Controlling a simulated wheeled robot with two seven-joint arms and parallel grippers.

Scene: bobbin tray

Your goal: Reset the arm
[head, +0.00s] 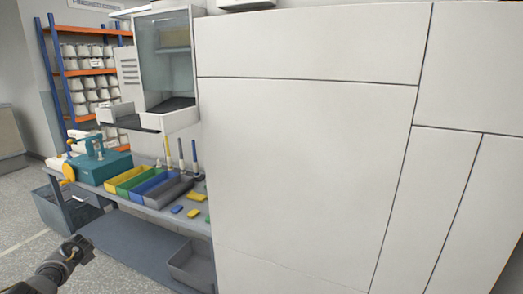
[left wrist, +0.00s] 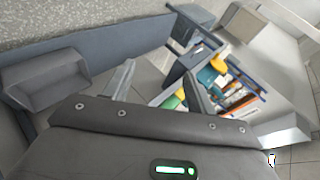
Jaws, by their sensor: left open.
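My left arm comes in at the lower left of the head view, with its dark end, the left gripper (head: 77,248), low in front of the bench. In the left wrist view the left gripper (left wrist: 160,84) has its two grey fingers spread apart with nothing between them. My right arm and right gripper are not in view.
A grey-blue bench (head: 185,218) holds yellow, green, blue and grey bins (head: 150,186), a teal machine (head: 98,166) and small coloured blocks. A grey tray (head: 190,266) sits on its lower shelf. A large white cabinet (head: 300,160) fills the right. Floor (head: 25,225) is clear at left.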

